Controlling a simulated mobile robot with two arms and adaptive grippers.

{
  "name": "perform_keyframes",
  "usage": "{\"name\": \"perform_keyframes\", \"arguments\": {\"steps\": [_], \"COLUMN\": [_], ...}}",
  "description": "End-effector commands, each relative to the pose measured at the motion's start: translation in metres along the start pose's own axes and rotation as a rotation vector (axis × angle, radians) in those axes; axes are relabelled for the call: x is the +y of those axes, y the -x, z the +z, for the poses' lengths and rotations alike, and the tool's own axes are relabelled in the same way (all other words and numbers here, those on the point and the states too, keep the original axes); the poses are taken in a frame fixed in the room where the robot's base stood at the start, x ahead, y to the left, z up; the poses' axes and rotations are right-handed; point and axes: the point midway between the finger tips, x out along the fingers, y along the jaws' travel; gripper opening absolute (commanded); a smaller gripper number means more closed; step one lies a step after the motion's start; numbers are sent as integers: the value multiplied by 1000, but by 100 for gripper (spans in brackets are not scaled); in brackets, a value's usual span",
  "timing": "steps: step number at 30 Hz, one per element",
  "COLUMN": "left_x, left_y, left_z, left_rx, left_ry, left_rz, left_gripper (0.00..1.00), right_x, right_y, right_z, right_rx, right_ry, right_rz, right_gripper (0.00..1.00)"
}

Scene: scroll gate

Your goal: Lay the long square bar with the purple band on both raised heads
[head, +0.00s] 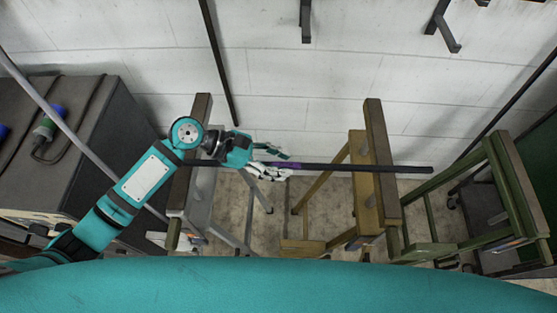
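The long dark square bar (345,168) with a purple band (288,166) runs nearly level across the head view. Its right part crosses the brown head of the yellow trestle (378,140) and sticks out beyond it. Its left part passes behind my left gripper towards the head of the grey trestle (201,108); my arm hides much of that end, and I cannot tell whether it touches either head. My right gripper is not in view.
A green trestle (515,185) stands at the right. A dark cabinet (95,150) with a cable stands at the left. Thin dark rods (218,60) lean on the white block wall, and dark brackets (305,20) hang from it. Floor shows between the trestles.

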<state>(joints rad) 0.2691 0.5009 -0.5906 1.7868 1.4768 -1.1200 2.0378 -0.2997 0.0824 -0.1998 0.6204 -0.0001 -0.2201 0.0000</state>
Motion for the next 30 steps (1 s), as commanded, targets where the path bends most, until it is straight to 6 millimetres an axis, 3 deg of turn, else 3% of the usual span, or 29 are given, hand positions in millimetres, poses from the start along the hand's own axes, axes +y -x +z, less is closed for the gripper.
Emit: {"name": "perform_keyframes", "arguments": {"steps": [11, 14, 24, 30], "left_x": [-1, 0, 0, 0], "left_y": [4, 18, 88, 114], "left_z": [-5, -5, -3, -2], "left_rx": [10, 9, 7, 4], "left_ry": [5, 4, 4, 2], "left_rz": [-3, -1, 0, -1], "left_gripper": [41, 41, 41, 41], "right_x": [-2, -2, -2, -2], "right_y": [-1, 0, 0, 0], "right_z": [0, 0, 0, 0], "right_rx": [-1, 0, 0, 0], "right_ry": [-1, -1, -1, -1], "right_rz": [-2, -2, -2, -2], "right_gripper": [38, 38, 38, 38]}}
